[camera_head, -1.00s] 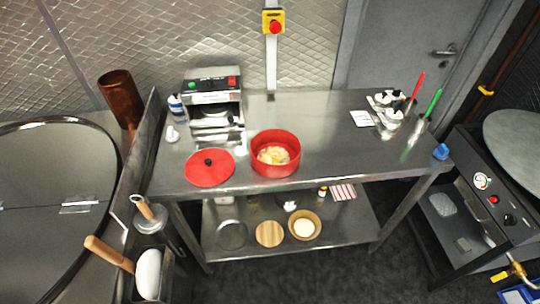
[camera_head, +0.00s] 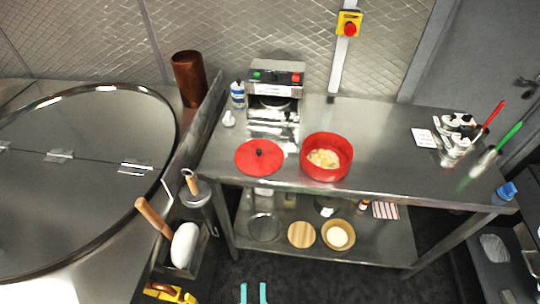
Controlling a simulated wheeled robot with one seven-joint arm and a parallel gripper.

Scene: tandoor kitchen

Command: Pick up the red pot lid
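The red pot lid (camera_head: 260,156) is a flat red disc with a black knob. It lies on the steel table (camera_head: 375,165), near its front left edge. The red pot (camera_head: 327,157) stands just right of it, open, with pale yellowish food inside. My gripper (camera_head: 253,293) shows only as two teal fingertips at the bottom edge of the view. They are parallel, with a gap between them and nothing in it. They appear well below the lid in the picture, apart from it.
A steel machine (camera_head: 275,100) stands behind the lid, with a small bottle (camera_head: 238,95) beside it. Utensils in holders (camera_head: 458,140) are at the table's right end. A lower shelf (camera_head: 375,240) holds bowls and a wooden disc. The large round tandoor cover (camera_head: 70,190) is at left.

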